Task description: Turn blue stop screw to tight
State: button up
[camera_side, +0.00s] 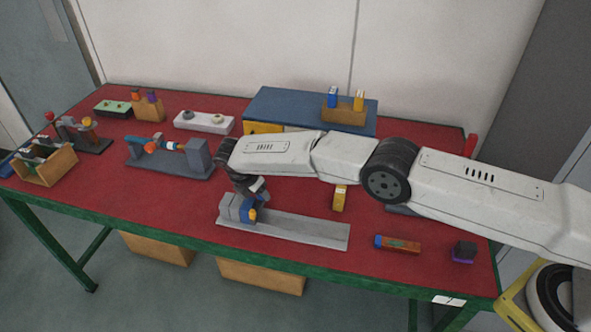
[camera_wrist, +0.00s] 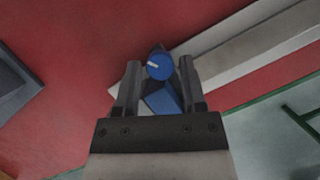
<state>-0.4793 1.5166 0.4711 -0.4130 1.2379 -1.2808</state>
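The blue stop screw (camera_wrist: 159,66) shows in the wrist view as a round blue knob with a white line pointing up-left. It lies between the fingertips of my gripper (camera_wrist: 159,62), with a narrow gap on each side, so the gripper looks open around it. A blue block (camera_wrist: 162,100) is behind it, between the fingers. In the side view, my gripper (camera_side: 255,187) points down over the blue block at the left end of a long grey rail (camera_side: 300,231); the screw itself is hard to make out there.
A grey fixture with orange and blue parts (camera_side: 165,147) stands left of my arm. A blue-topped box (camera_side: 285,107) is at the back. A red-and-blue cylinder (camera_side: 397,244) and a small dark block (camera_side: 464,251) lie to the right.

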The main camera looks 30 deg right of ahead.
jog(key=shift+o, duration=0.8)
jog(key=shift+v, duration=3.95)
jog(key=shift+d, duration=0.1)
jog(key=shift+s+d+n+t, duration=0.15)
jog(key=shift+n+t, duration=0.25)
jog(key=shift+n, duration=0.7)
jog(key=shift+s+d+n+t+y, duration=0.15)
jog(key=shift+s+n+t+y, duration=0.3)
jog(key=shift+n, duration=0.65)
jog(key=shift+f, duration=0.15)
jog(key=shift+x, duration=3.8)
jog(key=shift+s, duration=0.1)
